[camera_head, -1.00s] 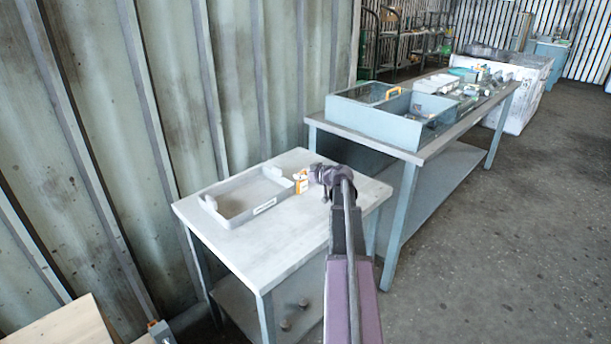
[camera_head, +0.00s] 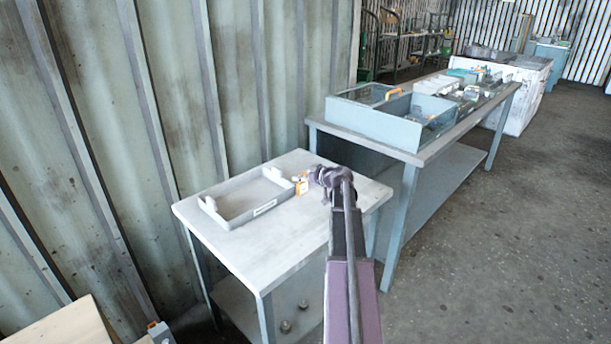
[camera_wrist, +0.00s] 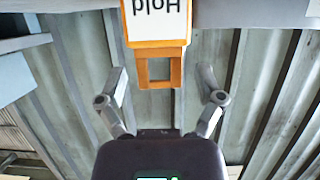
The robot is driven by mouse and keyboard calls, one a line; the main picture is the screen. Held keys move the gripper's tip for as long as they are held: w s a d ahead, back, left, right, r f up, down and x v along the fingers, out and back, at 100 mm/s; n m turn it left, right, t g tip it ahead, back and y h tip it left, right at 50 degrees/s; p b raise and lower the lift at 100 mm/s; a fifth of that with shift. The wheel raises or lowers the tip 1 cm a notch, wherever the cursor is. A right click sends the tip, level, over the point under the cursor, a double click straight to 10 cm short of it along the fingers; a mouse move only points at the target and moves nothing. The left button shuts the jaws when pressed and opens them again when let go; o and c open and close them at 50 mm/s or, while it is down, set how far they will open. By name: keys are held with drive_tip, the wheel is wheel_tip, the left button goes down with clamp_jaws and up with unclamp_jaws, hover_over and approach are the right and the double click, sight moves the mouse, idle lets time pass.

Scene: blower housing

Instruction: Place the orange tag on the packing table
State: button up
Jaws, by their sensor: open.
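The orange tag (camera_head: 302,185) has a white face and is on the small pale-topped table (camera_head: 280,250), just right of the grey tray. In the wrist view, the tag (camera_wrist: 158,27) shows "Hold" upside down, with an orange loop toward my gripper. My gripper (camera_head: 319,177) is at the tag's right side in the head view. In the wrist view, my gripper (camera_wrist: 162,72) is open, with one finger on each side of the tag's loop and a gap to each. The pictures do not label which table is the packing table.
The grey tray (camera_head: 249,220) lies empty on the small table's left part. A long bench (camera_head: 447,139) behind and to the right carries blue-grey bins (camera_head: 375,122) and several small parts. A corrugated wall (camera_head: 150,110) stands close at the left. The small table's front is clear.

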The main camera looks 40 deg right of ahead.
drive_tip(key=p+v, duration=0.4)
drive_tip(key=v, duration=0.8)
drive_tip(key=shift+r, duration=0.1)
idle(0.6)
drive_tip(key=w+a+f+n+g+y+p, duration=0.1)
drive_tip(key=w+a+g+y+p, duration=0.15)
drive_tip(key=a, duration=1.15)
drive_tip(key=w+a+f+g+y+p, duration=0.15)
drive_tip(key=a+g, duration=0.25)
drive_tip(key=a, duration=0.9)
drive_tip(key=s+a+m+g+h+p, duration=0.1)
drive_tip(key=s+a+g+h+p, duration=0.1)
drive_tip(key=s+a, duration=0.4)
drive_tip(key=s+a+r+g+h+p, duration=0.1)
drive_tip(key=s+a+g+h+p, duration=0.2)
drive_tip(key=a, duration=1.4)
drive_tip(key=shift+s+r+m+g+p, duration=0.15)
drive_tip(key=shift+s+m+g+p, duration=0.25)
drive_tip(key=shift+s+g+p, duration=1)
drive_tip(key=shift+s+b, duration=0.2)
drive_tip(key=shift+b, duration=0.2)
